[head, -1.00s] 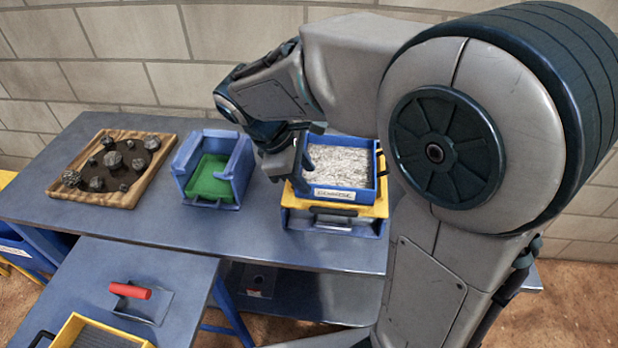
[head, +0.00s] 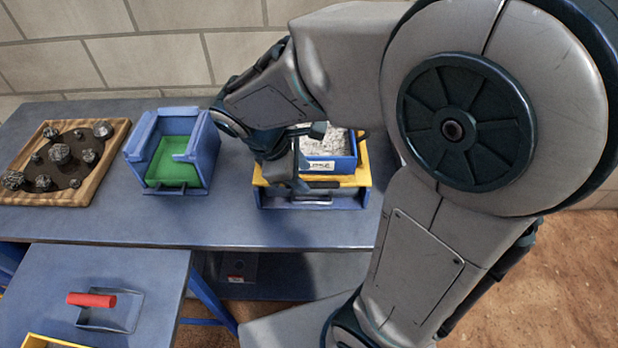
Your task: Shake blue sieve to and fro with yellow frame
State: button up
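The blue sieve (head: 344,163) holds pale grey-white crushed grains and has a white label on its front wall. It sits on the yellow frame (head: 346,181), which rests on a blue box (head: 345,201) on the table. My arm comes in from the right and covers the back left of the sieve. My gripper (head: 300,186) points down at the sieve's left side, over the yellow frame's front part. Its fingers are largely hidden by the wrist, so I cannot tell whether they grip the sieve's wall.
Left of the frame stands a blue open box (head: 172,170) with a green floor. Farther left is a wooden tray (head: 97,187) with dark rocks. A lower table (head: 150,275) in front carries a red-handled scoop (head: 110,310). Bare table lies between the boxes.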

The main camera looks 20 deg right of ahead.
aim_at(311, 183)
jog(key=shift+x, duration=1.65)
